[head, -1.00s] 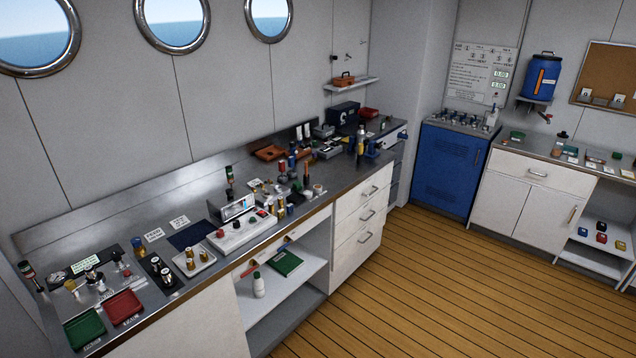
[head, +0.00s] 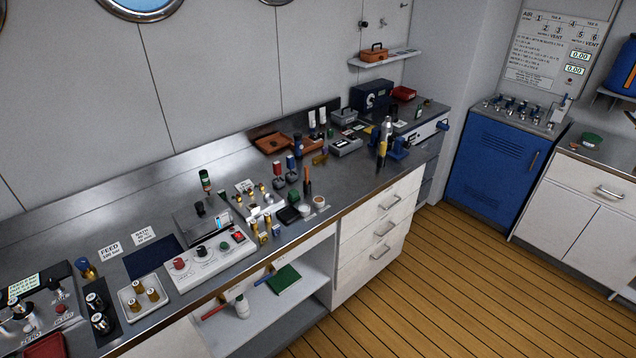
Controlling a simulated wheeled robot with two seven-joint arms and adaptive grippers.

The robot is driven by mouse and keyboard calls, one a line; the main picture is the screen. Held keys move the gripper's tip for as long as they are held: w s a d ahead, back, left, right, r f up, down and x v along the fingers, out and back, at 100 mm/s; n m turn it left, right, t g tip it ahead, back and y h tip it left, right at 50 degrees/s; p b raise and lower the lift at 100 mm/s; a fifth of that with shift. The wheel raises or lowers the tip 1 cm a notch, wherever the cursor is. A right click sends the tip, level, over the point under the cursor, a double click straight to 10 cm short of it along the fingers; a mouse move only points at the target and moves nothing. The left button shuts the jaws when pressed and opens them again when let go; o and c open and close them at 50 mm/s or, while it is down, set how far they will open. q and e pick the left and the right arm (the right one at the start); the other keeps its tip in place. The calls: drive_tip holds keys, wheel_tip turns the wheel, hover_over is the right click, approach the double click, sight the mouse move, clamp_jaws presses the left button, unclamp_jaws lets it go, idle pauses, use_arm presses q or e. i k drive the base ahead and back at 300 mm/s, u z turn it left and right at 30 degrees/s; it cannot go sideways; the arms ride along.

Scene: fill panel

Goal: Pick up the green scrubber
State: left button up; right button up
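A small green object (head: 592,138) sits on the counter at the right edge of the view. I cannot tell for certain which green item is the scrubber. Neither of my grippers is in view.
The long steel counter (head: 345,190) is crowded with bottles, trays and a white control box (head: 210,259). White drawers (head: 385,220) stand right of the open shelf (head: 300,300). A blue cabinet (head: 493,165) is at the back. The plank floor (head: 450,290) is clear.

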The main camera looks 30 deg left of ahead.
sight(293, 195)
drive_tip(key=u, duration=0.25)
drive_tip(key=i, duration=0.8)
drive_tip(key=u, duration=1.3)
drive_tip(key=i, duration=0.7)
drive_tip(key=u, duration=0.75)
